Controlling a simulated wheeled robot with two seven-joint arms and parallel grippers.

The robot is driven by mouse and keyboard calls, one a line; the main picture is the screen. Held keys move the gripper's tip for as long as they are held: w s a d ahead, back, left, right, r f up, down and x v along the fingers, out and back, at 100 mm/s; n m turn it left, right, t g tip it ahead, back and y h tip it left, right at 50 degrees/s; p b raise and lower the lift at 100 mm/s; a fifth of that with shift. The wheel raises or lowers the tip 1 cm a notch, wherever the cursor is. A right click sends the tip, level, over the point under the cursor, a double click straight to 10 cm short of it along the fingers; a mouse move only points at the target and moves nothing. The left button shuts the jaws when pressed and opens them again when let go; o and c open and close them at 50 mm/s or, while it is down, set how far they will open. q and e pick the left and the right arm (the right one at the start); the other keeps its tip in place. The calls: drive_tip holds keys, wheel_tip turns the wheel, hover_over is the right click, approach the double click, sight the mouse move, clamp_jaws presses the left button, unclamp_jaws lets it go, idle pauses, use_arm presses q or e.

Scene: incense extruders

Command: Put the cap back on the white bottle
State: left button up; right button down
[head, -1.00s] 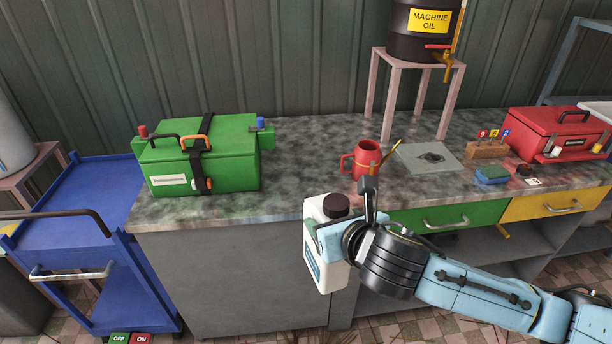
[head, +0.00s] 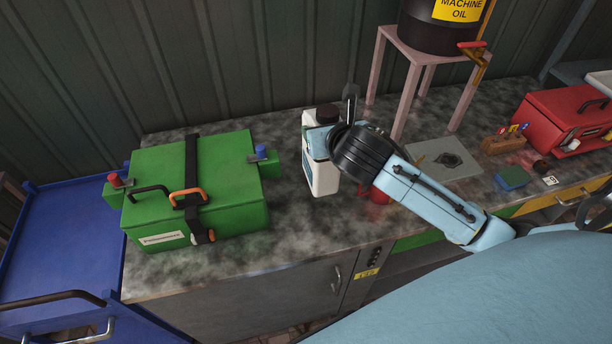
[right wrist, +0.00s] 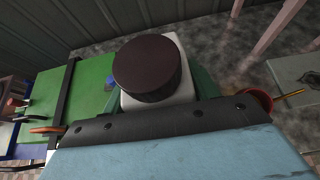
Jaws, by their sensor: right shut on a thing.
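The white bottle (head: 322,176) is upright over the bench, behind and right of the green box. Its base is at or close to the bench top; I cannot tell whether it touches. A dark brown round cap (head: 327,112) sits on the bottle's top, and it fills the middle of the right wrist view (right wrist: 147,68). My right gripper (head: 322,142) is shut around the bottle's upper body, below the cap. In the right wrist view, green finger parts flank the white bottle shoulder (right wrist: 172,118). My left gripper is not in view.
A green box (head: 200,195) stands left on the bench (head: 285,235). A red mug (head: 375,195) is partly hidden behind my right arm. A pink stand (head: 392,75) holds the oil drum (head: 440,25). A grey plate (head: 425,160), sponge (head: 514,177) and red toolbox (head: 560,120) are at right.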

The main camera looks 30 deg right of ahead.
sight(324, 162)
drive_tip(key=shift+w+d+r, duration=0.1)
drive_tip(key=shift+w+r, duration=0.1)
drive_tip(key=shift+s, duration=0.4)
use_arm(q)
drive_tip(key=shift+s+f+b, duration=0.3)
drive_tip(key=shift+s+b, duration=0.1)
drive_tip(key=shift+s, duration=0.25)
use_arm(e)
wheel_tip(324, 162, down, 6)
drive_tip(key=shift+w, duration=0.15)
drive_tip(key=shift+f, duration=0.15)
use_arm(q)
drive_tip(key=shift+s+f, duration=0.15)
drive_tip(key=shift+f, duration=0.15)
use_arm(e)
drive_tip(key=shift+f, duration=1.8)
drive_tip(key=shift+c, duration=2.1)
unclamp_jaws()
drive_tip(key=shift+f, duration=0.2)
